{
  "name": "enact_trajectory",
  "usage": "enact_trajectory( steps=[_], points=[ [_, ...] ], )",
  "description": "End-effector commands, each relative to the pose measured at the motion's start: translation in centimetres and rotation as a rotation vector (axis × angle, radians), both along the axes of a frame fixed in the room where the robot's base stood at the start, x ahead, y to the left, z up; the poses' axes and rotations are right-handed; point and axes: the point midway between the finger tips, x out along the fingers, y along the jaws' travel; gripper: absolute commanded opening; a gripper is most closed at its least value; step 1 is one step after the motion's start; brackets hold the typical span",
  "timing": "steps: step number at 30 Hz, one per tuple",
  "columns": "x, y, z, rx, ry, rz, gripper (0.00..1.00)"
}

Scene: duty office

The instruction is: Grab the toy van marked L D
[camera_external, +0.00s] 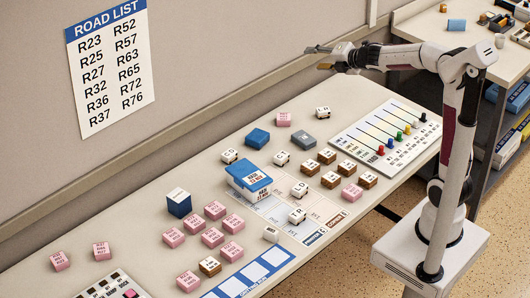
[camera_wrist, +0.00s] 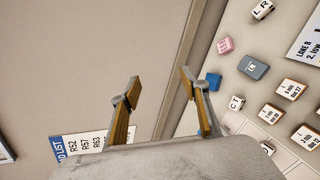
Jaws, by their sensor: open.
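My gripper (camera_external: 317,57) is open and empty, held high above the far side of the table near the wall. In the wrist view its two fingers (camera_wrist: 158,76) stand apart with nothing between them. Several small white toy vans stand on the table. One at the far end (camera_external: 323,112) reads L R in the wrist view (camera_wrist: 263,9). Another (camera_external: 282,158) reads C T in the wrist view (camera_wrist: 236,103). Others are a van at the left (camera_external: 230,155), one in the middle (camera_external: 300,190) and one nearer the front (camera_external: 297,215). Their marks are too small to read surely, so I cannot tell which is L D.
Pink blocks (camera_external: 213,237), brown blocks (camera_external: 331,179), a grey block (camera_external: 301,138) and a blue block (camera_external: 258,138) stand around the vans. Blue-and-white boxes (camera_external: 248,177) are mid-table. A board with coloured pegs (camera_external: 400,140) lies at right. A road list (camera_external: 110,65) hangs on the wall.

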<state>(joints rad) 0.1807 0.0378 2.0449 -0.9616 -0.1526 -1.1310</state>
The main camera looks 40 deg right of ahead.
Motion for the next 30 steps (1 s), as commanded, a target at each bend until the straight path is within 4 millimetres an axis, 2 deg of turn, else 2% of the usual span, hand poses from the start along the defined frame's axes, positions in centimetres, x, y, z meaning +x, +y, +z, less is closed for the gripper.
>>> enact_trajectory(
  steps=[6,15,23,30],
  points=[
    [4.0,1.5,-2.4,-0.220,-0.020,0.236,0.45],
    [7.3,4.1,-7.1,-0.488,-0.071,0.582,0.45],
    [7.9,6.4,-12.5,-0.678,-0.145,0.894,0.45],
    [6.6,8.1,-18.2,-0.804,-0.246,1.180,0.45]
  ],
)
